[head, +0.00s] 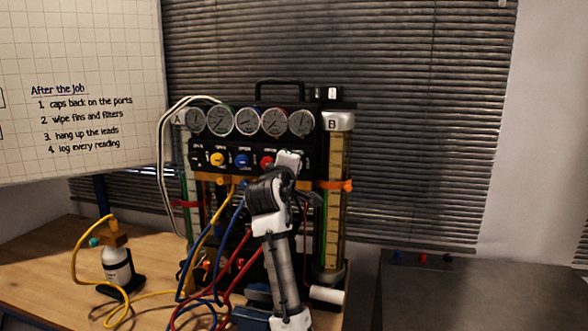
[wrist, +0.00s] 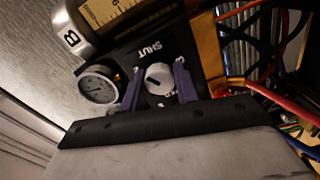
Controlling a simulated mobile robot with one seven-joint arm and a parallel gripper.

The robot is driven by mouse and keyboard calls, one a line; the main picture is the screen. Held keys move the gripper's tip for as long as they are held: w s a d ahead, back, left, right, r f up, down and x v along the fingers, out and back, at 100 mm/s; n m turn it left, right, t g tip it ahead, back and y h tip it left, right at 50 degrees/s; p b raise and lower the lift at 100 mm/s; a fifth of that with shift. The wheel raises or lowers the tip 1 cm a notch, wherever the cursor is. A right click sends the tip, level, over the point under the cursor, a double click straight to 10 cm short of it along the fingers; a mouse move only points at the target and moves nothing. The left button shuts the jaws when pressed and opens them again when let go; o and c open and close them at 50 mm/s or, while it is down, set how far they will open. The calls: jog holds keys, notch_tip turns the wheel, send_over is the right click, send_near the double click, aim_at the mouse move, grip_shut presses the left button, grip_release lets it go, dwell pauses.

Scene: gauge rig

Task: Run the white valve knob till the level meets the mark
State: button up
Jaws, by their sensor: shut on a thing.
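The white valve knob (wrist: 158,77) sits on the dark panel beside a "SHUT" label in the wrist view. My gripper (wrist: 158,68) has its two purple fingers on either side of the knob, shut on it. In the head view my gripper (head: 288,165) is at the right end of the knob row and hides the white knob. Sight tube B (head: 332,225) stands at the right of the rig with an orange band (head: 336,185) around it. Sight tube A (head: 190,170) stands at the left with a red band. I cannot make out the liquid level against a mark.
A row of several gauges (head: 247,121) tops the panel, above yellow (head: 217,159), blue (head: 243,160) and red (head: 267,161) knobs. Loose yellow, blue and red hoses hang in front. A bottle (head: 117,265) stands at the left. The dark surface (head: 480,290) at right is mostly clear.

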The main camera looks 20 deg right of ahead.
jog(key=m, duration=0.6)
jog(key=shift+b, duration=0.3)
jog(key=shift+m, duration=0.3)
jog(key=o, duration=1)
jog(key=shift+c, duration=0.2)
jog(key=b+v, duration=0.4)
jog(key=v, duration=0.9)
jog(key=shift+s+a, duration=0.25)
jog(key=shift+s, duration=0.1)
